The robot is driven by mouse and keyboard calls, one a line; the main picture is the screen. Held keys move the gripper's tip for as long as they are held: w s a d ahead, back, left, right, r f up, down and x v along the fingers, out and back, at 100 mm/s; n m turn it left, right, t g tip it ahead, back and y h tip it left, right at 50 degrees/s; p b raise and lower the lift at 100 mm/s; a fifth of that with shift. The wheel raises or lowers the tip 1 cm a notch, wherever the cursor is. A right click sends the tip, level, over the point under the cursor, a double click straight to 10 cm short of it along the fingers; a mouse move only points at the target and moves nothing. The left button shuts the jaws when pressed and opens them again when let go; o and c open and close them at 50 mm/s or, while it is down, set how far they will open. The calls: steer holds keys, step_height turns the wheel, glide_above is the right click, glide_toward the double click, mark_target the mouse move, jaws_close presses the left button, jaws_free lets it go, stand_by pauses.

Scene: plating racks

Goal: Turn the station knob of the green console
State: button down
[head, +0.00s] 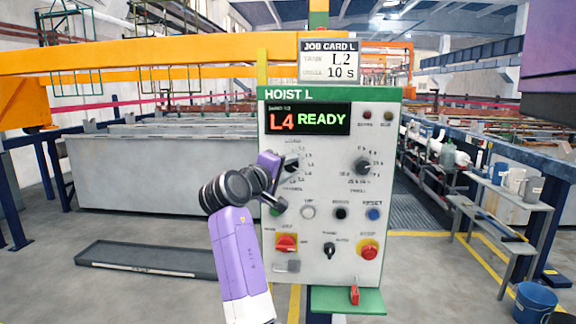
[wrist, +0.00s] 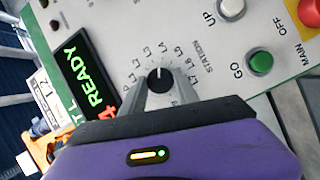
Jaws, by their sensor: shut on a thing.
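The green console (head: 320,228) is a pale panel with a green top band marked HOIST L and a green lower shelf. Its display (head: 308,120) reads L4 READY. In the wrist view, the black round station knob (wrist: 160,80) has a white pointer mark towards the L4 label on its dial. My gripper (wrist: 160,88) is shut on this knob, one grey finger on each side. In the head view my gripper (head: 288,165) reaches the panel's left dial from the left and hides most of the knob.
A job card (head: 328,60) above the console reads L2 and 10 S. The timer knob (head: 362,166) is to the right. Below the dials are a green GO button (wrist: 260,62), other buttons and a red-on-yellow MAIN switch (head: 287,243). A bench (head: 490,215) stands right.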

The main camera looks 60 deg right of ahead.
steer(key=m, duration=0.1)
steer(key=m+y+p, duration=0.1)
steer(key=m+t, duration=0.1)
steer(key=shift+r+m+y+p, duration=0.25)
steer(key=shift+m+y+p, duration=0.15)
steer(key=m+t+y+p, duration=0.1)
steer(key=m, duration=0.2)
steer(key=shift+s+y, duration=0.15)
steer(key=shift+y, duration=0.15)
steer(key=m+t+y+p, duration=0.1)
steer(key=m+t, duration=0.1)
steer(key=m, duration=0.1)
steer(key=shift+s+d, duration=0.1)
steer(key=shift+s+m+t+y, duration=0.15)
steer(key=shift+m+t+y, duration=0.35)
steer(key=shift+m+t, duration=0.9)
steer(key=shift+m, duration=0.4)
steer(key=c, duration=0.9)
jaws_free()
steer(key=shift+r, duration=0.1)
